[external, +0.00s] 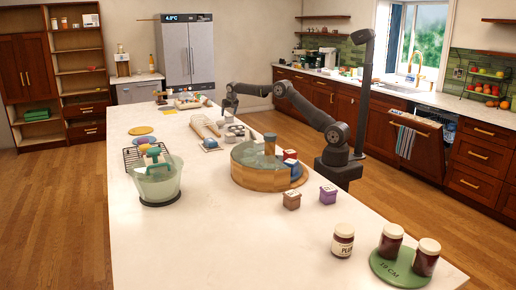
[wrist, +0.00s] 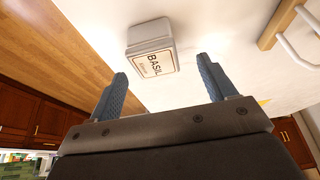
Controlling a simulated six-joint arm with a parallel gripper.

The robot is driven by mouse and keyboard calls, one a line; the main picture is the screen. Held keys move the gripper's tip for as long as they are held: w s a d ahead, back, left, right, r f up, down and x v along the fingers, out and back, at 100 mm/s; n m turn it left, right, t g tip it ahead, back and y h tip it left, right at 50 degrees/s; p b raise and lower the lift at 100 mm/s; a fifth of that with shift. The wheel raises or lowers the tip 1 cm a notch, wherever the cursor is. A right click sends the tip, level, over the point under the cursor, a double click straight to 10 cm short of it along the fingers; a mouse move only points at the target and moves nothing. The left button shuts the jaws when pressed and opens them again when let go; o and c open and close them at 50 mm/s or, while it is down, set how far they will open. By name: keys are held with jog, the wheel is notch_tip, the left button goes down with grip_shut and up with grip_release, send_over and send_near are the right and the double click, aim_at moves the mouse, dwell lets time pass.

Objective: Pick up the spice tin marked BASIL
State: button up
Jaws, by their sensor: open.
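The spice tin marked BASIL (wrist: 151,46) is a small pale grey box with a cream label in the wrist view. It sits on the white counter, near the edge where the wood floor begins. My gripper (wrist: 162,66) is open, with its two blue-grey fingers apart and nothing between them. The tin lies ahead of the fingertips, roughly in line with the gap. In the external view my gripper (external: 229,107) is over the far right side of the counter. Small grey items are below it there, too small to read.
A wooden rack with white bars (wrist: 280,25) stands to the tin's right in the wrist view. The front left counter is clear.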

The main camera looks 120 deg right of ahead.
aim_at(229, 116)
jog(key=x, duration=0.4)
jog(key=shift+s+a+f, duration=0.2)
jog(key=shift+f, duration=0.2)
jog(key=c, duration=1.1)
jog(key=shift+r, duration=0.1)
